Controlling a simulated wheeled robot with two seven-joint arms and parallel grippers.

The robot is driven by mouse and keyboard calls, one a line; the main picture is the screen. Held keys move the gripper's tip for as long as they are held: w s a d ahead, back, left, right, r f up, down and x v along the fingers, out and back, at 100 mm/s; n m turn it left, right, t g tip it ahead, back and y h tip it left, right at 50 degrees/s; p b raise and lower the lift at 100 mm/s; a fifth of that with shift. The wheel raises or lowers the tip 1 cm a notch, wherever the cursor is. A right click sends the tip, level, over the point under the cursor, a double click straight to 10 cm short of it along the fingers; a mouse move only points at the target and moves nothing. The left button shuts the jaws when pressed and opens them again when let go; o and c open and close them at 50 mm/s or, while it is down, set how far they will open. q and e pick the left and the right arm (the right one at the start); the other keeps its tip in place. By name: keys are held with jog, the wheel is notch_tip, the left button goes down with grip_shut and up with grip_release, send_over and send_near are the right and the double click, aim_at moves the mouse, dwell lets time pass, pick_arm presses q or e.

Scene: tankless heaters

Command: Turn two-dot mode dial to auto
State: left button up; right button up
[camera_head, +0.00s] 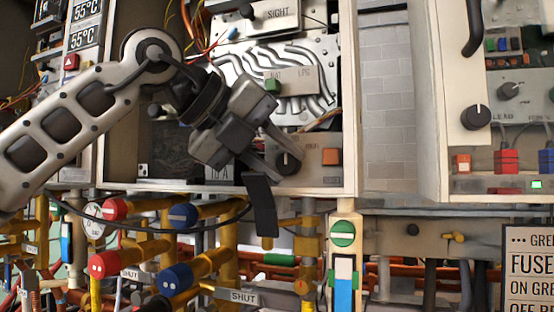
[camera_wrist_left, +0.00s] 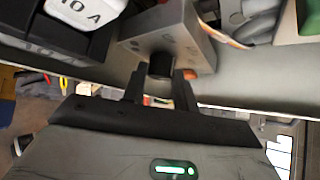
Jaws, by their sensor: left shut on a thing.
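A dark round dial (camera_head: 288,163) sits on a grey control box (camera_head: 318,146) at the bottom of the open middle heater, beside an orange square button (camera_head: 331,156). My left gripper (camera_head: 276,168) reaches in from the left, its fingers at this dial. In the left wrist view the two dark fingers of the gripper (camera_wrist_left: 160,84) are shut around the black dial (camera_wrist_left: 161,66), one on each side. The dial's pointer and any dot markings cannot be read. Another black dial (camera_head: 476,117) with a white mark is on the heater at the right. My right gripper does not show.
Below the heater are pipes with red valve knobs (camera_head: 115,209) and blue ones (camera_head: 183,216). A green-capped valve (camera_head: 343,233) stands below the heater's right edge. A grey brick wall strip (camera_head: 386,100) separates the heaters.

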pick_arm(q)
jog(key=shift+r, duration=0.1)
jog(key=o, duration=1)
jog(key=v, duration=1.6)
